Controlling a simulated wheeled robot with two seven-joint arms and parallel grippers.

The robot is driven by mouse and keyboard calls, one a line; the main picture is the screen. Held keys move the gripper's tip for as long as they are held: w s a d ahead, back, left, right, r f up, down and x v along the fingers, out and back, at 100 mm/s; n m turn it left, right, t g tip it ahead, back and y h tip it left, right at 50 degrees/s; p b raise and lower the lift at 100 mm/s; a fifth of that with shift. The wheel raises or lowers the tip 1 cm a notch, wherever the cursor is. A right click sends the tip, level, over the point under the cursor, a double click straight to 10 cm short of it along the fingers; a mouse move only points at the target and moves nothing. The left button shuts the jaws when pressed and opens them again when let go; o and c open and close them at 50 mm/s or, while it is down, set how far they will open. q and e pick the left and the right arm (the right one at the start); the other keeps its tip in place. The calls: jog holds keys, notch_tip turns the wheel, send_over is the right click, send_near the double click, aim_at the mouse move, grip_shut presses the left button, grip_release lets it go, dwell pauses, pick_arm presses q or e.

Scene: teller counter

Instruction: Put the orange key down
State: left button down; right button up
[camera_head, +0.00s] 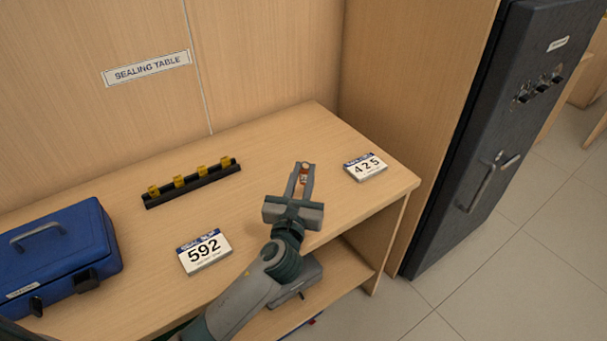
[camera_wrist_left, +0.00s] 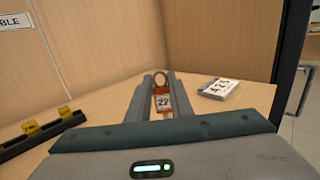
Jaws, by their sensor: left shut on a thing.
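The orange key (camera_head: 304,176) is between the fingertips of my left gripper (camera_head: 304,171), over the right part of the sealing table (camera_head: 275,140). In the left wrist view the key's orange tag (camera_wrist_left: 162,101) reads 27 and has a metal ring (camera_wrist_left: 160,76) at its far end. My left gripper is shut on it. I cannot tell whether the key touches the table top. My right gripper is not in view.
A black rack with yellow clips (camera_head: 192,184) and a blue case (camera_head: 60,255) stand further left. A dark safe door (camera_head: 490,130) is at right.

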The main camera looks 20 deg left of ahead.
pick_arm(q)
jog(key=shift+f, duration=0.15)
jog(key=c, duration=1.6)
grip_release()
jog(key=shift+r, duration=0.2)
jog(key=shift+s+d+f, duration=0.1)
jog(key=shift+s+f, duration=0.05)
jog(key=shift+s, duration=0.45)
jog(key=s, duration=0.6)
jog(key=s+d+b, duration=0.1)
jog(key=s, duration=0.2)
jog(key=shift+s+f, duration=0.1)
jog(key=shift+f, duration=0.1)
jog(key=shift+s+d, duration=0.15)
jog(key=shift+s, duration=0.6)
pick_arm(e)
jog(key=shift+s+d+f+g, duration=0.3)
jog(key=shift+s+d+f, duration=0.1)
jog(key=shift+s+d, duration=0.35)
